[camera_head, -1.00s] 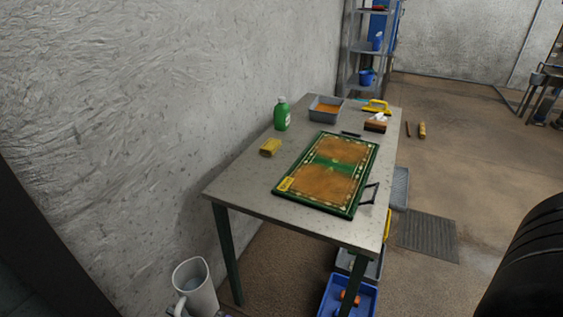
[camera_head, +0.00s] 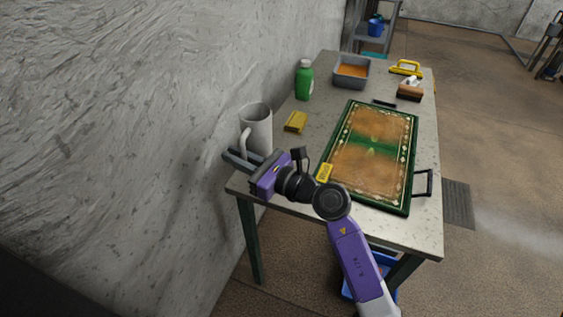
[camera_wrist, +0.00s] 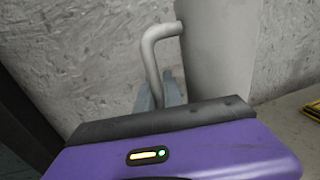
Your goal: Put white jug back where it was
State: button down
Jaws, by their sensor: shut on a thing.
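The white jug (camera_head: 257,131) is upright at the near left corner of the table (camera_head: 276,187), close to the wall. Its handle points toward the left and toward me. My gripper (camera_head: 240,158) is at the jug's near side, shut on the handle. In the wrist view the jug's body (camera_wrist: 219,45) and handle (camera_wrist: 152,58) show, with the grey fingers (camera_wrist: 160,94) around the handle's lower part. The jug's base is partly hidden behind my gripper, so I cannot tell whether it touches the tabletop.
A yellow sponge (camera_head: 296,122), a green bottle (camera_head: 304,80) and a grey tray (camera_head: 352,72) stand along the wall side. A brown brush (camera_head: 409,91) and yellow-handled tool (camera_head: 406,67) lie at the back.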

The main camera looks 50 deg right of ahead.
jog(key=w+d+r, duration=0.3)
jog(key=d+r, duration=0.6)
jog(key=d, duration=0.2)
notch_tip(320, 180, down, 19)
jog(key=shift+f+b, duration=0.2)
jog(key=shift+b, duration=0.7)
jog(key=shift+f, duration=0.2)
jog(key=c, duration=1.9)
grip_release()
jog(key=shift+f, duration=0.1)
jog(key=o, duration=0.4)
jog(key=shift+h, duration=0.3)
